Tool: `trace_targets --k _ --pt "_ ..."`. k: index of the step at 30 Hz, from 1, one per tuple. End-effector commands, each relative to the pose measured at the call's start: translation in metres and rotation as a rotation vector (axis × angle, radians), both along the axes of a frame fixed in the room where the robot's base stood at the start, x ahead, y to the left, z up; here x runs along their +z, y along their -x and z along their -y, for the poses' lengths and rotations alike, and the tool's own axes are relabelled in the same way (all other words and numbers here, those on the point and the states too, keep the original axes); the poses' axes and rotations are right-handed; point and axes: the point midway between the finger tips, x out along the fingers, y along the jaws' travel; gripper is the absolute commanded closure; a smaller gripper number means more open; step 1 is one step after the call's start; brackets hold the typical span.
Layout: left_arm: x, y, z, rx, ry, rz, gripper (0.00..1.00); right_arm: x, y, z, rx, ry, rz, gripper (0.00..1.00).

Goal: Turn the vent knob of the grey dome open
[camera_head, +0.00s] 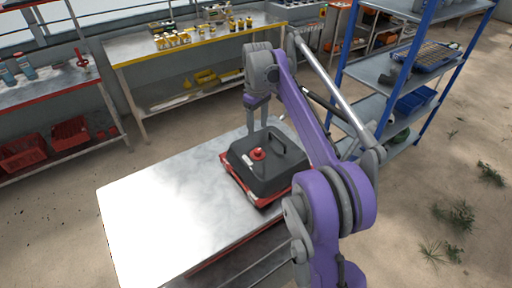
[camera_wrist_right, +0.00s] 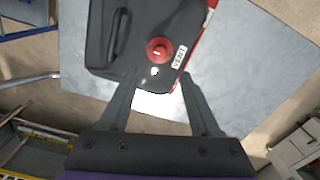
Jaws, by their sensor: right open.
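The grey dome (camera_head: 249,151) sits on a red tray (camera_head: 232,171) at the right end of a metal table. The red vent knob (camera_head: 259,154) is on top of the dome, beside a handle. In the right wrist view the knob (camera_wrist_right: 159,50) shows with a light mark on it, next to a small hole and a label reading VENT. My right gripper (camera_head: 257,128) points down at the far edge of the dome, apart from the knob. Its fingers (camera_wrist_right: 158,88) are spread open and empty in the wrist view. My left gripper is not in view.
The metal table (camera_head: 150,205) is bare left of the tray. A workbench (camera_head: 190,45) with several small bottles stands behind. A blue-framed shelf (camera_head: 385,75) stands at the right. Red crates (camera_head: 22,152) sit on a low shelf at the left.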

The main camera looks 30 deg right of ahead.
Motion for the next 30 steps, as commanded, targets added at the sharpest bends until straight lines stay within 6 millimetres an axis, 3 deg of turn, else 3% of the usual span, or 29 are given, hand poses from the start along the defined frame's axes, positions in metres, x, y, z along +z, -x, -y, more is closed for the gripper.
trace_targets --k 15,21,29,30 --pt "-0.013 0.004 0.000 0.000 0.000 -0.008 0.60 -0.089 0.000 0.000 -0.004 -0.002 0.002 0.36" --pt "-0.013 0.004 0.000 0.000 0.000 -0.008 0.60 -0.102 0.000 0.000 -0.004 -0.002 0.002 0.36" --pt "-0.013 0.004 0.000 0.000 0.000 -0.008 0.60 -0.103 0.000 0.000 -0.005 -0.002 0.002 0.36" --pt "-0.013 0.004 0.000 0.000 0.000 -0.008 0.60 -0.103 0.000 0.000 -0.005 -0.002 0.002 0.42"
